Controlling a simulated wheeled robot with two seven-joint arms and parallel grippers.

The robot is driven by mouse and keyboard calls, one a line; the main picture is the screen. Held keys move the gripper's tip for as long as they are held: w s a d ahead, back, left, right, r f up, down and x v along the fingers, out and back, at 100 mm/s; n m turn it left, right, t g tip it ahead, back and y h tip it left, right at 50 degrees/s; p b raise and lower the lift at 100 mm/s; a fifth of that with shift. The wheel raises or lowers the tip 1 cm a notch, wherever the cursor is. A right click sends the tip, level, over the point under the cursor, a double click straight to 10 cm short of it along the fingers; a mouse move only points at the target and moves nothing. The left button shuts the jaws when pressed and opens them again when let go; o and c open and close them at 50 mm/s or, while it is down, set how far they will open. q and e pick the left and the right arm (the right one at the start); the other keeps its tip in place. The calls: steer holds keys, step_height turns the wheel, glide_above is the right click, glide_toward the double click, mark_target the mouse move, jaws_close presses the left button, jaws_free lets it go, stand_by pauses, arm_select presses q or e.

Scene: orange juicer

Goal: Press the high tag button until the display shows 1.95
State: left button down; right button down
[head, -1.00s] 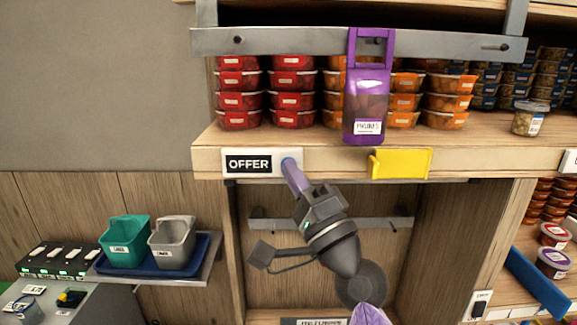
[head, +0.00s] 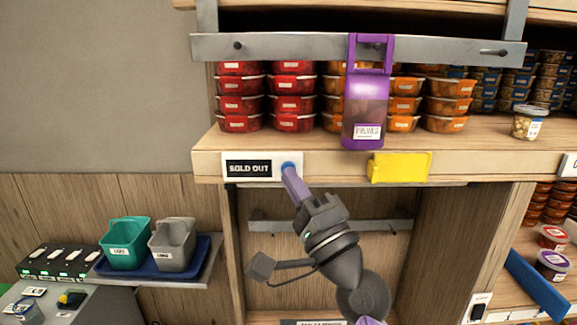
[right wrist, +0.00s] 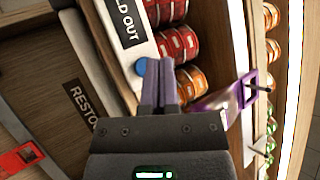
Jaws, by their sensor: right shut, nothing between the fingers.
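The high tag (head: 251,168) is a white label on the upper shelf edge, with a black display (head: 248,169) reading "SOLD OUT". Its blue button (head: 288,165) is at the right end of the tag. My right gripper (head: 290,172) is shut and empty, its purple fingertips at the button, covering part of it. In the right wrist view the blue button (right wrist: 141,67) shows beside the shut fingertips (right wrist: 165,66); I cannot tell whether they touch. My left gripper is not in view.
A yellow tag (head: 400,167) sits right of the button. A purple dispenser (head: 366,110) hangs from the metal rail (head: 285,43) above. Red tubs (head: 240,105) stand on the shelf behind. A lower tag in the wrist view reads "RESTO" (right wrist: 83,103).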

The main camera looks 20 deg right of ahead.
steer(key=s, duration=0.2)
steer(key=s+a+p, duration=0.1)
steer(key=s, duration=0.2)
steer(key=shift+a+p, duration=0.2)
steer(key=shift+p, duration=0.1)
stand_by(0.6)
steer(key=s, duration=0.2)
steer(key=s+a, duration=0.1)
steer(key=s+p, duration=0.1)
steer(key=s, duration=0.1)
steer(key=shift+s+a, duration=0.35)
